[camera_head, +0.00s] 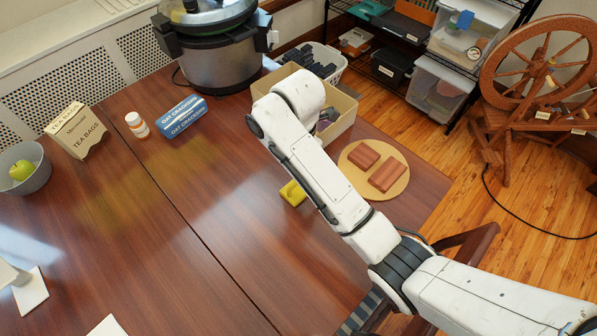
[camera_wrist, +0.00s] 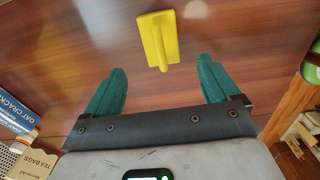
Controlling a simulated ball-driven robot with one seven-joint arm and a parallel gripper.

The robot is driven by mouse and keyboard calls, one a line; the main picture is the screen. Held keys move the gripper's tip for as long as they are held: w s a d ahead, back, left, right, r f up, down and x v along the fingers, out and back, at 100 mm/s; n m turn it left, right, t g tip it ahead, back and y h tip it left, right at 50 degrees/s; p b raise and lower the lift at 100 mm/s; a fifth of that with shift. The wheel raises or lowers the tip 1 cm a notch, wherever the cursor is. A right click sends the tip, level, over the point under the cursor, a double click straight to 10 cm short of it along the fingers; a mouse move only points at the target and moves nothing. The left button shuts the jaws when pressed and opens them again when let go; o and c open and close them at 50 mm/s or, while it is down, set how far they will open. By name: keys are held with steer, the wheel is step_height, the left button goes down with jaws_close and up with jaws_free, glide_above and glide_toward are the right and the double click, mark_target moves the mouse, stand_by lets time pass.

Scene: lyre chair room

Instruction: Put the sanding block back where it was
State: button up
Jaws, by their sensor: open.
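The sanding block, which I take to be the yellow piece with a raised ridge or handle, lies on the brown table (camera_head: 150,215). In the head view the yellow sanding block (camera_head: 292,193) shows partly beside my arm. In the wrist view the sanding block (camera_wrist: 157,38) is ahead of my gripper (camera_wrist: 160,83), roughly centred between the two teal fingers and apart from them. My gripper is open, with nothing between its fingers. In the head view my arm hides my gripper.
A cardboard box (camera_head: 343,118) with grey items stands behind my arm. A round board (camera_head: 352,181) at the right bears two reddish-brown blocks (camera_head: 388,174). The left-centre table is clear.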

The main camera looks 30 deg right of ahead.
steer(key=shift+r+p, duration=0.75)
steer(key=shift+r, duration=0.35)
steer(key=s+f+m, duration=0.2)
steer(key=s+m, duration=0.2)
steer(key=s, duration=0.1)
steer(key=s+f+m+y, duration=0.1)
steer(key=s+f+m, duration=0.1)
steer(key=s+m, duration=0.2)
steer(key=s+f+m, duration=0.3)
steer(key=s+m, duration=0.1)
steer(key=s, duration=0.2)
steer(key=shift+s+d+t, duration=0.25)
steer(key=shift+s+t, duration=0.05)
steer(key=shift+t, duration=0.1)
steer(key=s+d+m, duration=0.1)
steer(key=s, duration=0.1)
steer(key=s+d+m, duration=0.1)
steer(key=s+m, duration=0.1)
steer(key=s, duration=0.1)
steer(key=s+d+m, duration=0.1)
steer(key=s+m, duration=0.1)
steer(key=shift+s+d+f, duration=0.1)
steer(key=shift+s+f, duration=0.05)
steer(key=shift+f, duration=0.1)
steer(key=s+d+r+m+h, duration=0.1)
steer(key=s+d+m, duration=0.3)
steer(key=s+m, duration=0.1)
steer(key=shift+s+d, duration=0.15)
steer(key=shift+s, duration=0.7)
